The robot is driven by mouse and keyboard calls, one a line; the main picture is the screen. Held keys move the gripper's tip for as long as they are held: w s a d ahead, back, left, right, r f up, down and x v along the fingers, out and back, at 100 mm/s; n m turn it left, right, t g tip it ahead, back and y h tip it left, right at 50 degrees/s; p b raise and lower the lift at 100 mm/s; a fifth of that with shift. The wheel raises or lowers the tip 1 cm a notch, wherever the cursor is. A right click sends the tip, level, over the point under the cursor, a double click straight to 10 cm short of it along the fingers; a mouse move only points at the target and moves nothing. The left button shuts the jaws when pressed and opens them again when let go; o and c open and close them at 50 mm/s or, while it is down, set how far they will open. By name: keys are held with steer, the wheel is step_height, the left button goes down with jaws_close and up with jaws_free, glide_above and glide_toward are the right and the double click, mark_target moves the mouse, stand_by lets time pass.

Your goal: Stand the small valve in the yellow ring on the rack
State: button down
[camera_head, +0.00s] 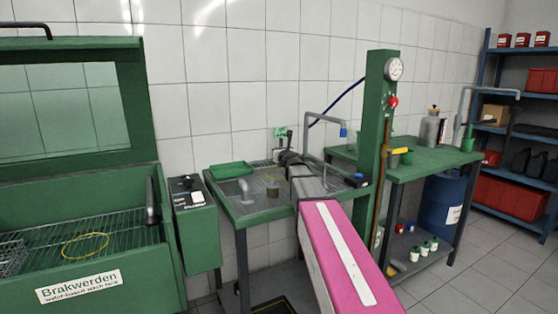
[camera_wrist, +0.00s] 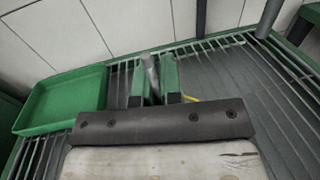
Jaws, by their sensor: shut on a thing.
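My gripper (camera_head: 284,136) is over the back of the green sink table. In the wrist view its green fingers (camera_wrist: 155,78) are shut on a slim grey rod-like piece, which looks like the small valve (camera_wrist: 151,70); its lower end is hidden. A yellow ring (camera_head: 85,245) lies flat on the wire rack (camera_head: 40,240) inside the green wash tank at the left. In the wrist view a wire rack (camera_wrist: 215,60) lies under the gripper, and a small yellow bit (camera_wrist: 190,98) shows just right of the fingers, mostly hidden.
A green tray (camera_head: 232,169) sits at the table's back left; the wrist view shows it left of the fingers (camera_wrist: 62,98). A grey tap (camera_head: 325,120) and a green post with a gauge (camera_head: 394,69) stand to the right. A tiled wall closes the back.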

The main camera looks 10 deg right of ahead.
steer(key=shift+f, duration=1.75)
steer(key=shift+f, duration=0.1)
steer(key=c, duration=1.3)
jaws_free()
steer(key=shift+s, duration=0.15)
steer(key=s, duration=0.4)
steer(key=s+d, duration=0.1)
steer(key=s, duration=0.2)
steer(key=s+d, duration=0.1)
steer(key=s, duration=0.3)
steer(key=shift+s, duration=0.35)
